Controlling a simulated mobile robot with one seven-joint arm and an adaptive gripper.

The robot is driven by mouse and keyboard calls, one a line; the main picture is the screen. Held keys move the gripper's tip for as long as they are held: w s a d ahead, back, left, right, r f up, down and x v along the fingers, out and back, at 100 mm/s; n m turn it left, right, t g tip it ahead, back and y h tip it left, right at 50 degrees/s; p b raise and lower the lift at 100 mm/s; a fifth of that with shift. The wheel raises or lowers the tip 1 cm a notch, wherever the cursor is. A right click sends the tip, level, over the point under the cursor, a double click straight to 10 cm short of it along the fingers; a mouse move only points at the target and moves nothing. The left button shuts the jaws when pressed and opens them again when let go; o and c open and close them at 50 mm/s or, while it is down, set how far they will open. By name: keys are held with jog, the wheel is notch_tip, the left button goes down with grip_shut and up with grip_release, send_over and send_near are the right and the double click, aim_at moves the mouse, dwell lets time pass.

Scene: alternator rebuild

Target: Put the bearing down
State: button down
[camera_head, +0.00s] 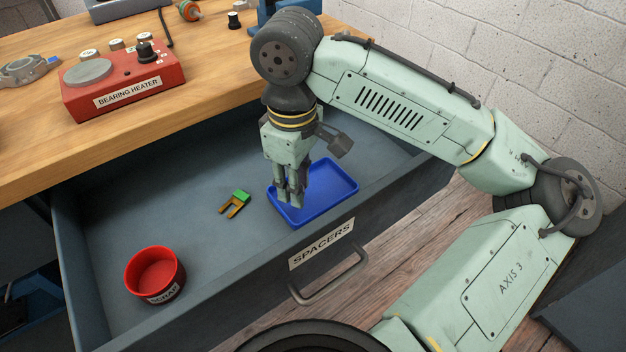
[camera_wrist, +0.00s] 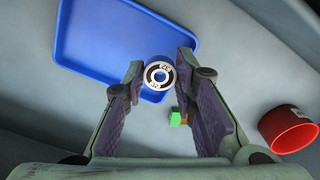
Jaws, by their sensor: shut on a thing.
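The bearing (camera_wrist: 159,75) is a small ring with a pale, marked face and dark inner ring. In the wrist view it sits between the fingertips of my gripper (camera_wrist: 161,74), which is shut on it. In the head view my gripper (camera_head: 291,201) points down over the blue tray (camera_head: 338,204), inside the open drawer. The fingers hide the bearing there. The tray also shows behind the bearing in the wrist view (camera_wrist: 105,45). I cannot tell whether the bearing touches the tray floor.
The open grey drawer (camera_head: 112,218) is labelled SPACERS. A green and orange forked piece (camera_head: 240,196) lies left of the tray, and a red scrap cup (camera_head: 155,274) stands front left. The red bearing heater (camera_head: 125,88) is on the wooden bench (camera_head: 30,140). The drawer floor between them is clear.

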aim_at(313, 194)
jog(key=w+d, duration=0.2)
jog(key=w, duration=0.1)
jog(key=shift+w+d+f, duration=0.25)
jog(key=shift+d+f, duration=0.05)
jog(key=shift+d, duration=0.1)
jog(key=shift+f, duration=1.65)
jog(key=shift+f, duration=0.1)
jog(key=c, duration=1.3)
grip_release()
notch_tip(313, 194, up, 12)
jog(key=shift+r+p, duration=0.1)
jog(key=shift+p, duration=0.3)
